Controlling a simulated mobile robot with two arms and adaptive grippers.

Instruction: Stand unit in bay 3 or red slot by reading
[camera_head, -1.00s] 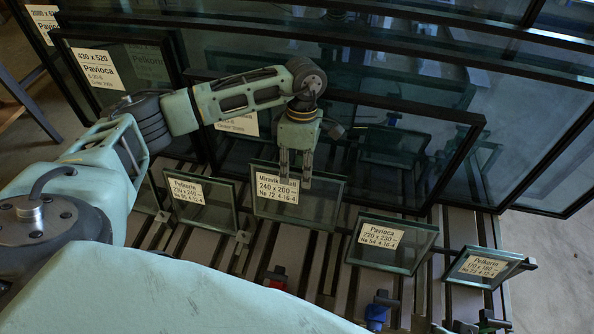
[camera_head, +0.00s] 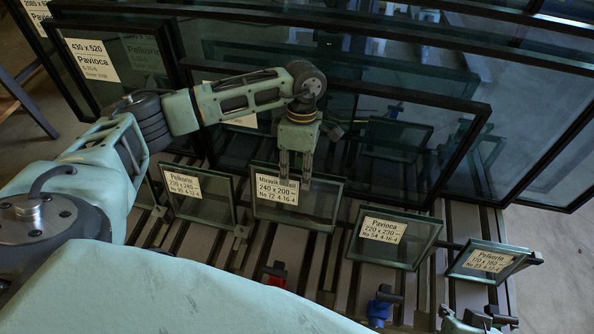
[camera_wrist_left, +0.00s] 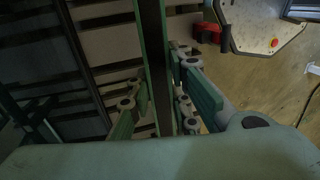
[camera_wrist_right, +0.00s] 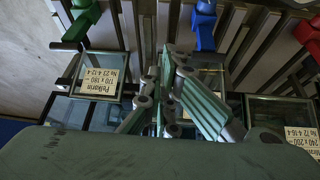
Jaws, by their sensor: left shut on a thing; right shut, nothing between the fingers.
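My left gripper (camera_head: 294,166) is shut on the top edge of a small glass unit (camera_head: 318,207) labelled Miravik, 240 x 200, No 72, 4-16-4. The fingers cover part of its label. The unit is upright, leaning slightly back; I cannot tell whether its lower edge touches the rack. In the left wrist view the unit runs edge-on between the fingers (camera_wrist_left: 160,95). My right gripper (camera_wrist_right: 163,95) is shut and empty in the right wrist view, near a Pelkorin 170 x 180 unit (camera_wrist_right: 100,66). A red clamp-like part (camera_head: 274,274) sits low on the slatted rack (camera_head: 340,268).
Beside the held unit stand a Pelkorin 230 x 240 unit (camera_head: 198,198) on the left and a Pavioca 220 x 230 unit (camera_head: 393,240) on the right. Large dark-framed panes (camera_head: 405,105) stand close behind. A blue part (camera_head: 380,308) is at the front.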

